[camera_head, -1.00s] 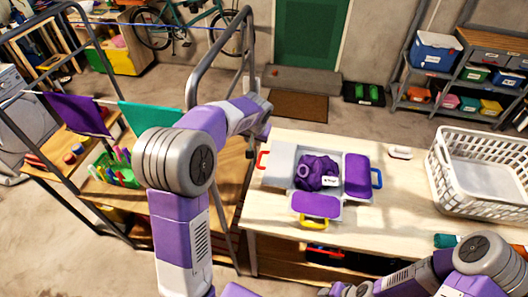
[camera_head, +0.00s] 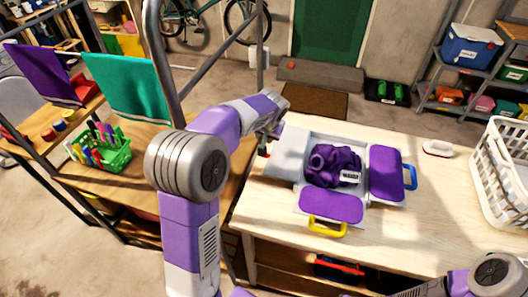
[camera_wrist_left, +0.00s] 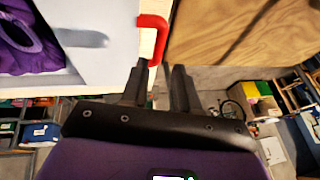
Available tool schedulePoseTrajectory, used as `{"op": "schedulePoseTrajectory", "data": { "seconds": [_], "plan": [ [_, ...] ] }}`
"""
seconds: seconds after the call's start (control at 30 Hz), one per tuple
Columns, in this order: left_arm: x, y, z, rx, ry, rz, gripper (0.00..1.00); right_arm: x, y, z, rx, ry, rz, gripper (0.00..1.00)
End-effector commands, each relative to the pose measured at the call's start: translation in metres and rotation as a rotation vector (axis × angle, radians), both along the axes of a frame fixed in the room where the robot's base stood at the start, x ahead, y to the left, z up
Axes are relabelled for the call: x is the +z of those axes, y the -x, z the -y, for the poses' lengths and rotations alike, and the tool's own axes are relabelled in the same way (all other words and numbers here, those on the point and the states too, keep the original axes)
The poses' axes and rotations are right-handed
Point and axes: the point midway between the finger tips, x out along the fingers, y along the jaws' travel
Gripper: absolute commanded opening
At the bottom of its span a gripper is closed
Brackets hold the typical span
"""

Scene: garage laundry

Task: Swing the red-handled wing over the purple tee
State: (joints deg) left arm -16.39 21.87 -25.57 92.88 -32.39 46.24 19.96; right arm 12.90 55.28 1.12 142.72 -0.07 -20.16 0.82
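The folding board lies on the wooden table with the crumpled purple tee (camera_head: 333,164) on its middle panel. The red-handled wing (camera_head: 287,153) is a pale grey panel lying flat on the left, beside the tee. Its red handle (camera_wrist_left: 152,32) shows in the left wrist view, at the table's edge. My left gripper (camera_wrist_left: 160,82) is open, its fingers by the handle's end; I cannot tell whether they touch it. In the head view this gripper (camera_head: 268,135) hides most of the handle. My right gripper is out of view; only part of its arm shows at lower right.
A purple-padded wing with a blue handle (camera_head: 410,177) lies to the right, and one with a yellow handle (camera_head: 327,228) in front. A white basket (camera_head: 503,175) stands at the table's right. A metal rail (camera_head: 152,60) and shelf with a green caddy (camera_head: 113,157) stand left.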

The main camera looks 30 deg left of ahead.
Motion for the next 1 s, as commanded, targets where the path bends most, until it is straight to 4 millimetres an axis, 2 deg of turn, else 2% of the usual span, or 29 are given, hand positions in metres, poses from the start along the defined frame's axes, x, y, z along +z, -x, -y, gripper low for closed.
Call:
{"op": "schedulePoseTrajectory", "data": {
  "seconds": [0.17,0.5,0.63,0.9,0.93,1.0],
  "plan": [
    [-0.016,-0.005,-0.004,0.001,-0.001,-0.001,0.29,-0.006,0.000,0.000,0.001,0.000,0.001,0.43],
    [-0.062,-0.021,-0.018,0.001,-0.001,-0.001,0.29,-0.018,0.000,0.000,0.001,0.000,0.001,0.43],
    [-0.069,-0.024,-0.020,0.000,0.000,0.000,0.29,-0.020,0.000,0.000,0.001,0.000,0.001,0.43],
    [-0.070,-0.025,-0.020,-0.001,0.001,0.001,0.29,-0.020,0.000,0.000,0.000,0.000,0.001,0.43],
    [-0.070,-0.025,-0.020,-0.001,0.001,0.001,0.28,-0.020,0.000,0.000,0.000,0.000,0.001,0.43],
    [-0.070,-0.025,-0.020,-0.001,0.001,0.001,0.17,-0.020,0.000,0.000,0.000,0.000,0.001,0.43]
  ]
}}
